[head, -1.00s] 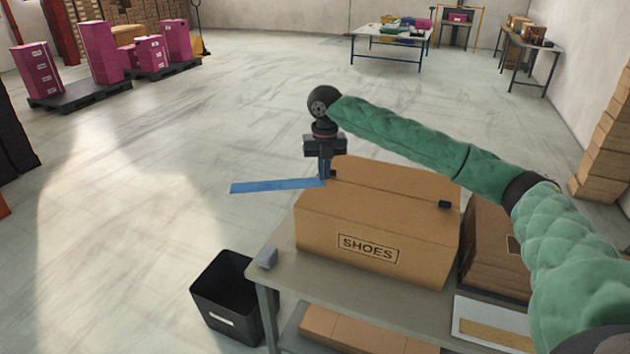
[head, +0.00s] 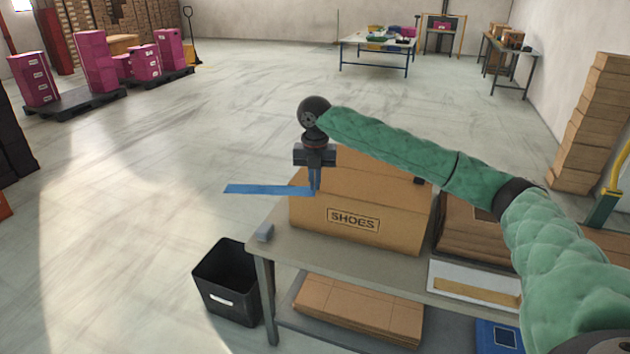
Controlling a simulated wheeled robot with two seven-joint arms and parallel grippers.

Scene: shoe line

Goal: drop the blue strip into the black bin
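The blue strip (head: 262,189) is long and flat, and it reaches out to the left from my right gripper. My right gripper (head: 314,186) points down in front of the upper left part of the shoe box, with its fingers shut on the strip's right end. The black bin (head: 230,308) stands on the floor at the left of the table, open at the top, with a white label on its front. The strip is above and apart from the bin in the picture. My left gripper is not in view.
The brown SHOES box (head: 372,232) stands on the grey table (head: 290,253), near its left end. Flat cardboard (head: 365,308) lies on the lower shelf.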

